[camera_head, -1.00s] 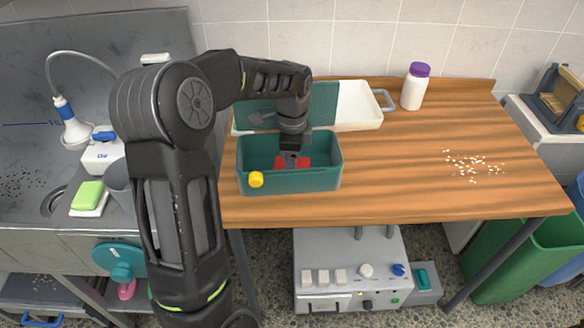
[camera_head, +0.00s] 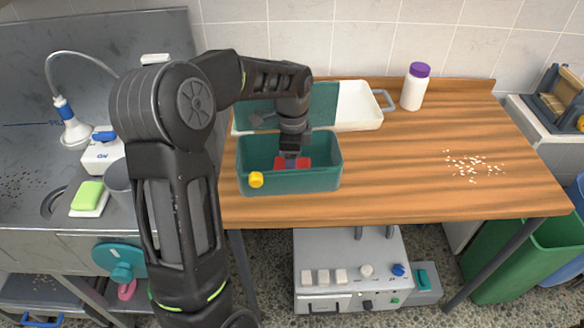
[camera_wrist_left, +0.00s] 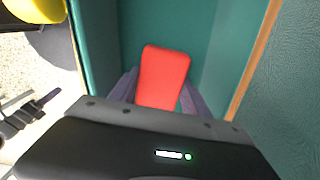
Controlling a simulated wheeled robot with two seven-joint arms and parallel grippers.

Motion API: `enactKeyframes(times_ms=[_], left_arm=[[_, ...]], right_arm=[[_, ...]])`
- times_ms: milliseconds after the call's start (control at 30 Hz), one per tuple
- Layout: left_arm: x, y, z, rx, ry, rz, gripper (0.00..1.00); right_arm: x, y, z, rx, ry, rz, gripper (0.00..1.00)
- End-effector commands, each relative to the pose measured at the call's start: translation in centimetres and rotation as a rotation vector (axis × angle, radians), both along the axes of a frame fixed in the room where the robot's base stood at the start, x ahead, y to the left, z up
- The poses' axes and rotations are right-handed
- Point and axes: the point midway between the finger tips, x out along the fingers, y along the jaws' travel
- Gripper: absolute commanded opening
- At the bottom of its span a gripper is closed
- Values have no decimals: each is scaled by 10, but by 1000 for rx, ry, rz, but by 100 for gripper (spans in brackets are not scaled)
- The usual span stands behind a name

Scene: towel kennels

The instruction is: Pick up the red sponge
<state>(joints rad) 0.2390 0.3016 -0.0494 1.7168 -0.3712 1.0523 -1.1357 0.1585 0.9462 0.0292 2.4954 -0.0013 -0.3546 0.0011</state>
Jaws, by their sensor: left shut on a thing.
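The red sponge (camera_head: 304,162) is inside the teal box (camera_head: 320,181) on the wooden table. My left gripper (camera_head: 291,162) reaches down into the box from above and is shut on the sponge, with a red part showing on each side of it. In the left wrist view the sponge (camera_wrist_left: 164,75) lies between the two fingers (camera_wrist_left: 160,97), and the teal walls of the box stand around it. Whether the sponge touches the box floor I cannot tell. My right gripper is not in view.
A teal lid or panel (camera_head: 324,103) and a white tray (camera_head: 357,107) stand behind the box. A white bottle with a purple cap (camera_head: 413,88) is at the back. Pale crumbs (camera_head: 473,166) lie on the right. A yellow knob (camera_head: 256,180) sticks out at the box's front.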

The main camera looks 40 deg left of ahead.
Motion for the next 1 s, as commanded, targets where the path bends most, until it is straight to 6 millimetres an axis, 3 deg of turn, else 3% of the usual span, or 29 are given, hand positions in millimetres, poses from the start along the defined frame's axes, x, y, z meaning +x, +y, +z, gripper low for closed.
enactKeyframes(times_ms=[267,467,667,1000], left_arm=[[0,1,2,1,-2,0,18],[-2,3,15,1,-3,1,18],[-1,3,42,0,-4,0,18],[-1,3,109,1,-5,-1,18]], right_arm=[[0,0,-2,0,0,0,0],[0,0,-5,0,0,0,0],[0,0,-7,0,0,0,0],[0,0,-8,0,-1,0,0]])
